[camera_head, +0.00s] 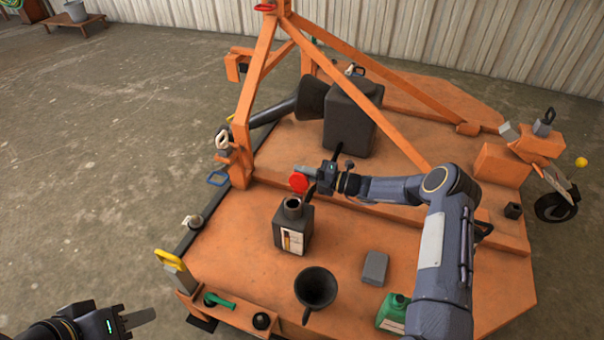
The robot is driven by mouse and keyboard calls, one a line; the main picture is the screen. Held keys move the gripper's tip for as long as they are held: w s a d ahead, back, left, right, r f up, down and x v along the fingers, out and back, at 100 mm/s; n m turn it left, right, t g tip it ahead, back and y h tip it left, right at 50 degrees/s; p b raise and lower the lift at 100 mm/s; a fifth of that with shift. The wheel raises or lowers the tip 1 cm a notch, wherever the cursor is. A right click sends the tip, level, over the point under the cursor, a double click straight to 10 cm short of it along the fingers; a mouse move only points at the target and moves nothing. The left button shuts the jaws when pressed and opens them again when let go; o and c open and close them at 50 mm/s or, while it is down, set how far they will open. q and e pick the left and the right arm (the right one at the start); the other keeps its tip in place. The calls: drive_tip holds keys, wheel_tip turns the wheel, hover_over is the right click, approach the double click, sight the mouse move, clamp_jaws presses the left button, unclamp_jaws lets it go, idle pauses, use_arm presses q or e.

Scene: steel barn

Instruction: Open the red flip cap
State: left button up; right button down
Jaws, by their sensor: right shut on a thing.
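The red flip cap (298,183) shows as a round red disc near the middle of the head view, behind the open-necked dark can. My left gripper (135,318) is low at the left, away from the cap, over the floor beside the orange deck. Its fingers are seen edge-on, so their opening is unclear.
A dark can (283,243), a black funnel (316,286), a grey block (375,268) and a green can (393,312) stand on the orange deck (225,245). A large black canister (349,115) stands behind. Orange beams (364,95) slope above my right gripper.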

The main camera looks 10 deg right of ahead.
drive_tip(key=shift+w+d+f+m, duration=0.1)
drive_tip(key=shift+d+f+m, duration=0.1)
drive_tip(key=shift+f+m, duration=0.2)
drive_tip(key=c, duration=1.5)
unclamp_jaws()
drive_tip(key=shift+r, duration=0.1)
drive_tip(key=shift+s+d+r, duration=0.1)
drive_tip(key=shift+s+d, duration=0.15)
drive_tip(key=shift+d, duration=0.1)
drive_tip(key=p+v, duration=0.1)
drive_tip(key=v, duration=0.6)
drive_tip(key=shift+p, duration=0.3)
